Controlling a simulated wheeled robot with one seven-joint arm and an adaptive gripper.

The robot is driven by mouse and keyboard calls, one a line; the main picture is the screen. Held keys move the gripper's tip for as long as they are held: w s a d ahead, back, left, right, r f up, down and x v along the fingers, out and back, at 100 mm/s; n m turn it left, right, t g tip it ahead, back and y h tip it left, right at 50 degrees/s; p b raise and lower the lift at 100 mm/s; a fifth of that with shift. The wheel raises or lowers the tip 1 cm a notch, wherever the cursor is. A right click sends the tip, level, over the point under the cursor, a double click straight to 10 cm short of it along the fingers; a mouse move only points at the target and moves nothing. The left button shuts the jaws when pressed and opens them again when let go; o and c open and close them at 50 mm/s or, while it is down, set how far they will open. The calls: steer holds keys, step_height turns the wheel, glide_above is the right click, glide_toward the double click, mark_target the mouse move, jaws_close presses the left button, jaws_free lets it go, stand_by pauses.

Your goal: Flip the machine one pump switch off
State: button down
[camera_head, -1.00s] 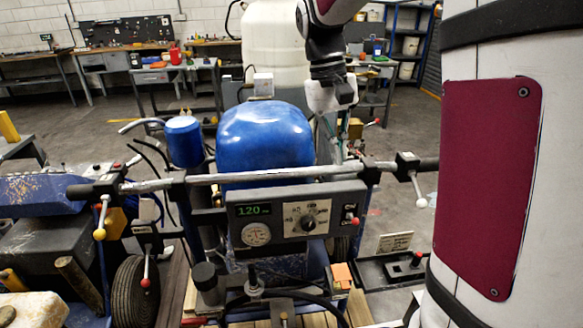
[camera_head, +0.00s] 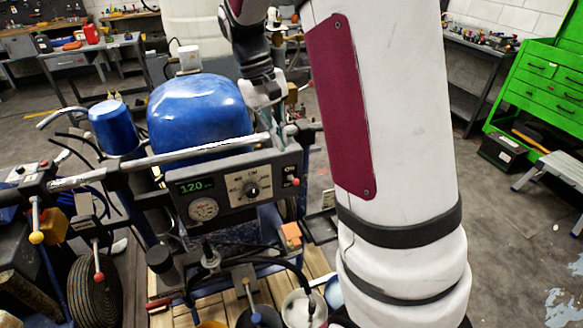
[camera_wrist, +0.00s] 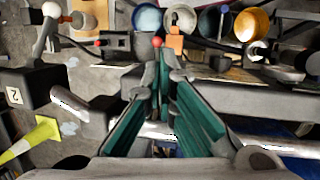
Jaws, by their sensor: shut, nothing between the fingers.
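The line striper's dark control panel (camera_head: 240,190) is below the handlebar, with a green display reading 120, a round gauge and a dial. At its right end is a small switch with a red tip (camera_head: 295,182). My gripper (camera_head: 277,146) points down just above the panel's right end, close to the switch. In the wrist view my teal fingers (camera_wrist: 161,78) are shut with nothing between them. A red ball tip (camera_wrist: 157,42) shows just beyond them, apparently the switch tip. I cannot tell whether they touch or how the switch is set.
The handlebar (camera_head: 170,152) crosses behind the panel. A blue tank (camera_head: 200,110) stands behind it. Levers with yellow (camera_head: 37,237) and red knobs are at the left. Buckets (camera_head: 300,308) stand below.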

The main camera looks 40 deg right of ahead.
mark_target(293, 180)
steer(key=p+x, duration=0.1)
steer(key=x, duration=0.7)
steer(key=shift+f+p, duration=0.25)
steer(key=shift+p, duration=0.1)
